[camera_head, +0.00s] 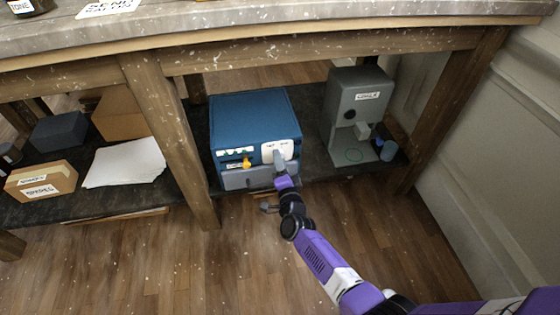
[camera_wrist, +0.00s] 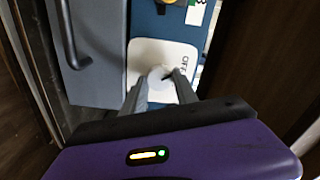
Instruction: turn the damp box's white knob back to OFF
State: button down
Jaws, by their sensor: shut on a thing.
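The damp box is a blue box (camera_head: 250,112) on the low shelf under the bench in the head view. Its front carries a white plate (camera_head: 290,147) at the right; the plate (camera_wrist: 148,50) also shows in the wrist view with an OFF mark (camera_wrist: 185,63). The white knob (camera_wrist: 159,74) sits on this plate, between my fingertips. My gripper (camera_wrist: 161,86) is shut on the knob; in the head view my gripper (camera_head: 280,166) reaches the box front from below. The fingers partly hide the knob, so its exact pointing is unclear.
A yellow knob (camera_head: 246,162) sits left of the plate. A grey drawer (camera_wrist: 90,60) with a dark handle (camera_wrist: 70,40) runs along the box's lower front. A grey machine (camera_head: 355,100) stands to the right. A wooden bench leg (camera_head: 172,140) stands close on the left.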

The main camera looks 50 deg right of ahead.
jog(key=c, duration=0.9)
grip_release()
jog(key=shift+c, duration=0.2)
jog(key=p+v, duration=0.3)
jog(key=v, duration=0.4)
jog(key=shift+s+a, duration=0.3)
